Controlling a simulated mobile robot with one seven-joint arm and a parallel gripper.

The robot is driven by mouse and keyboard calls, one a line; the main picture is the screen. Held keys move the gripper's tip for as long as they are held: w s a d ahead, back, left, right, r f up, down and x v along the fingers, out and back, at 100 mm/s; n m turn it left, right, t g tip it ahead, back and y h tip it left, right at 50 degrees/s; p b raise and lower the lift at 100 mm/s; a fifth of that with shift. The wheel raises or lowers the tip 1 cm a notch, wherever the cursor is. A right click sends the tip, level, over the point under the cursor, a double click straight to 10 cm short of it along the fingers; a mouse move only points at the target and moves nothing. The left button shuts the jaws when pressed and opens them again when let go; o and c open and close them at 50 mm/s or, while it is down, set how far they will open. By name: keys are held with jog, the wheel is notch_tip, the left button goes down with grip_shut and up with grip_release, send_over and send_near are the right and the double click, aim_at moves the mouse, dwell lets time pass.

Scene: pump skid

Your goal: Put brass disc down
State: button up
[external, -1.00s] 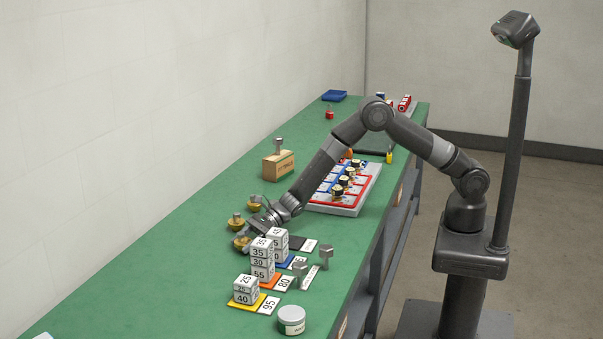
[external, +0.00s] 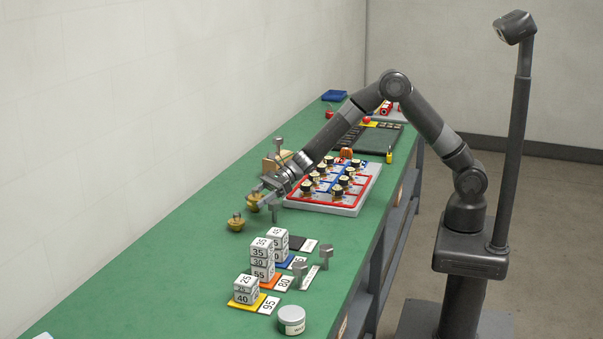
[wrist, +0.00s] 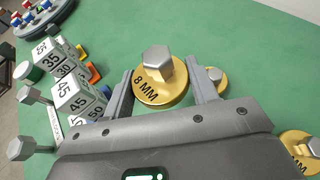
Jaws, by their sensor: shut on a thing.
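In the wrist view the brass disc (wrist: 160,97), marked 8 MM with a grey hex knob on top, sits between the two fingers of my gripper (wrist: 160,90). The jaws are shut on it. A second brass disc (wrist: 217,80) shows beside the right finger, and a third (wrist: 303,148) is cut off at the lower right. In the external view my gripper (external: 265,196) is low over the green bench, by two brass discs (external: 236,224) (external: 253,204). I cannot clearly make out the held disc there.
Stacked number blocks (external: 262,260) stand nearer the camera, with grey hex-headed posts (external: 325,252) and a round tin (external: 291,320) beside them. A tray of knobs (external: 345,205) lies to the right of my gripper. Bare green bench lies between the discs and the blocks.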

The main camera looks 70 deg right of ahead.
jog(key=s+d+m+t+h, duration=0.1)
jog(key=s+d+m+h, duration=0.1)
jog(key=d, duration=0.7)
jog(key=s+d+m+t+h, duration=0.2)
jog(key=s+d, duration=0.3)
jog(key=d, duration=0.5)
jog(key=s+d+m+t+h, duration=0.2)
jog(key=s+d+m+h, duration=0.1)
jog(key=d, duration=0.7)
jog(key=shift+s+d+f+m, duration=0.1)
jog(key=shift+s+f+m, duration=0.2)
jog(key=shift+f+m, duration=0.1)
jog(key=w+a+r+n+g+y, duration=0.15)
jog(key=w+n+y, duration=0.25)
jog(key=w, duration=0.9)
jog(key=shift+w+d+f+n+g+y, duration=0.6)
jog(key=shift+w+f, duration=0.4)
jog(key=shift+f, duration=0.7)
jog(key=shift+w+d+f+n+g+y, duration=0.5)
jog(key=shift+w+f, duration=0.45)
jog(key=shift+f, duration=0.8)
jog(key=shift+w+d+f+n+g+y, duration=0.35)
jog(key=shift+w+f+n+g, duration=0.55)
jog(key=shift+f, duration=0.8)
jog(key=shift+w+f+t, duration=0.15)
jog(key=shift+f+t, duration=0.1)
jog(key=shift+f, duration=0.25)
jog(key=shift+f, duration=0.3)
